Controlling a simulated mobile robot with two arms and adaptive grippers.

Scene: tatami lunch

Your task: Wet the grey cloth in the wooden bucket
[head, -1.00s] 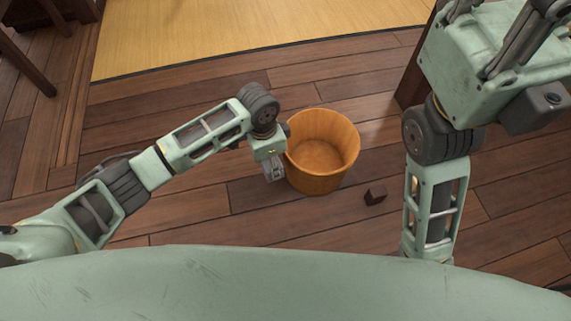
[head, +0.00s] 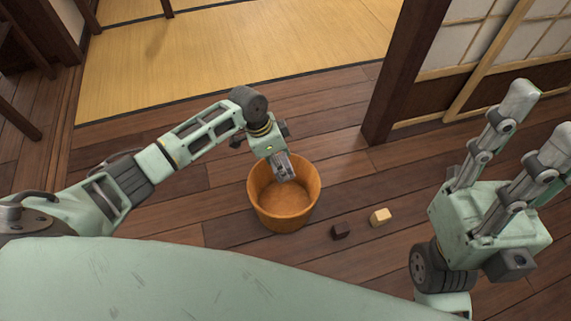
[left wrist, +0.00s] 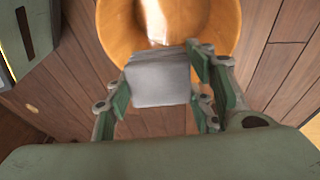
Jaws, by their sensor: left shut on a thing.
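The wooden bucket (head: 285,216) stands upright on the plank floor in the head view, and its orange wall also fills the top of the left wrist view (left wrist: 222,22). My left gripper (head: 284,170) is over the bucket's far rim, pointing down. It is shut on the grey cloth (left wrist: 158,80), a small folded block between the fingers in the left wrist view. The cloth looks above the bucket's opening, near the rim. I cannot tell whether the bucket holds water. My right gripper (head: 544,115) is at the right, fingers spread and empty.
A small dark block (head: 340,231) and a pale yellow block (head: 380,216) lie on the floor right of the bucket. A dark wooden post (head: 395,85) and sliding screens stand behind at the right. Yellow tatami (head: 230,55) lies beyond. Planks left of the bucket are clear.

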